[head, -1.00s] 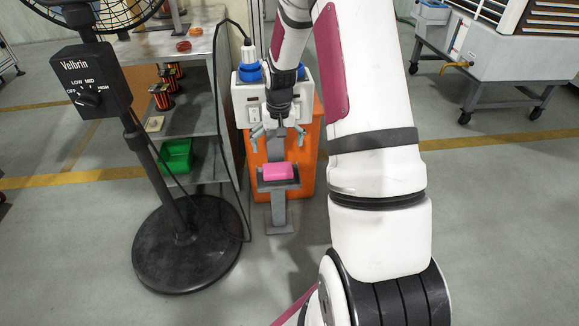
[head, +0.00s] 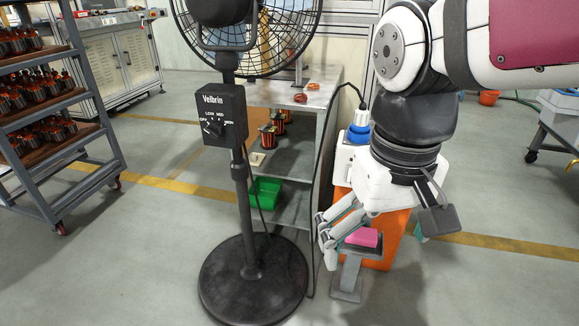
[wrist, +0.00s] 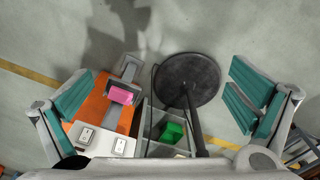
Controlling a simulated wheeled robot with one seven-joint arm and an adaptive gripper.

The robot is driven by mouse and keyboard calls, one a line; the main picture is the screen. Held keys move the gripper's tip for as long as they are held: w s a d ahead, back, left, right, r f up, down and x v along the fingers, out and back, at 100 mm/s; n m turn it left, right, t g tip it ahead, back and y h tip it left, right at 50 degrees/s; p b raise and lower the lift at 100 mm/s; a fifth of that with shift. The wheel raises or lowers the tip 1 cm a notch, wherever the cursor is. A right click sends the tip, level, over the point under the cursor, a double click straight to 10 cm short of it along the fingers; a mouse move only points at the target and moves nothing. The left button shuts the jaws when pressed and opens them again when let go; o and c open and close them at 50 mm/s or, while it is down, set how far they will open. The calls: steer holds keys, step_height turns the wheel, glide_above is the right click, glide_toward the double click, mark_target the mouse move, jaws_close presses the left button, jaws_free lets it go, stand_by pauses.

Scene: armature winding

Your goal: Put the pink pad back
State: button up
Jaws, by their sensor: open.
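The pink pad (head: 363,237) is a small block on the grey support of a low metal stand (head: 347,280), in front of the orange machine body. It also shows in the wrist view (wrist: 121,95), left of centre, with its whole top side visible. My gripper (head: 378,240) is in the head view, fingers spread and pointing down, and partly overlaps the stand. In the wrist view its teal-padded fingers (wrist: 165,95) stand wide apart with nothing between them touching. The pad appears below them, nearer the left finger. I cannot tell the height gap exactly.
A black pedestal fan (head: 252,275) stands just left of the stand. Behind it is a grey shelf table (head: 290,160) with a green bin (head: 265,191) and copper-wound parts. A rack (head: 60,140) is at far left. Floor in front is clear.

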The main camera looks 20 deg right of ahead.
steer(key=s+a+n, duration=0.1)
steer(key=s+a, duration=0.1)
steer(key=s, duration=0.7)
steer(key=shift+f, duration=0.25)
steer(key=shift+w+a+r, duration=0.1)
step_height(320, 180, up, 32)
steer(key=t+p, duration=0.3)
steer(key=p, duration=2.7)
steer(key=shift+d+r+n+t+p, duration=0.2)
steer(key=shift+d+n+t+p, duration=0.05)
steer(key=shift+n+t+p, duration=0.15)
